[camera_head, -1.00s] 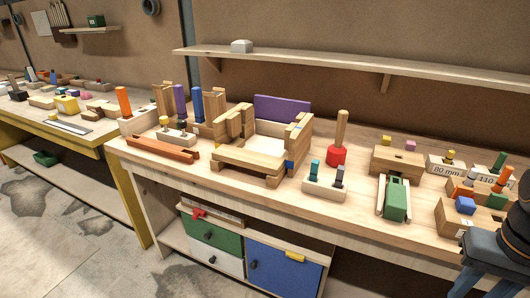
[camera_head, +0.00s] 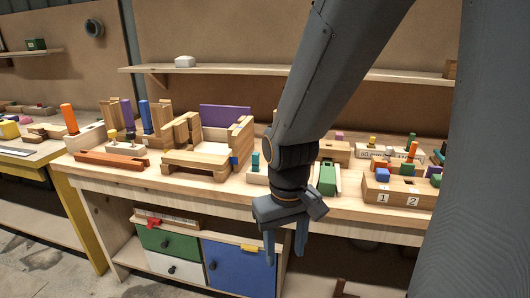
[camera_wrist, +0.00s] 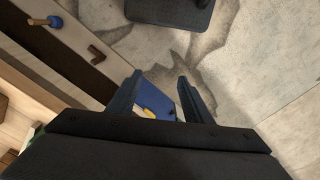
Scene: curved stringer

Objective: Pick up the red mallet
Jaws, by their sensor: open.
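I cannot make out the red mallet in either current view. In the head view my arm crosses the part of the bench just right of the wooden cradle, where the mallet stood upright earlier, and hides that spot. My gripper (camera_head: 285,246) hangs in front of the bench's front edge, fingers pointing down, below the bench top. It is open and empty. In the wrist view the two fingers of my gripper (camera_wrist: 160,84) are apart, with the floor and a blue cabinet door (camera_wrist: 153,98) beyond them.
The workbench (camera_head: 215,187) holds a wooden cradle (camera_head: 196,160), an orange-brown bar (camera_head: 112,158), a green block (camera_head: 327,178) and a numbered peg block (camera_head: 398,194). Below are a green drawer (camera_head: 166,241) and a blue door (camera_head: 235,268). A wall shelf (camera_head: 230,70) runs behind. Open floor lies in front.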

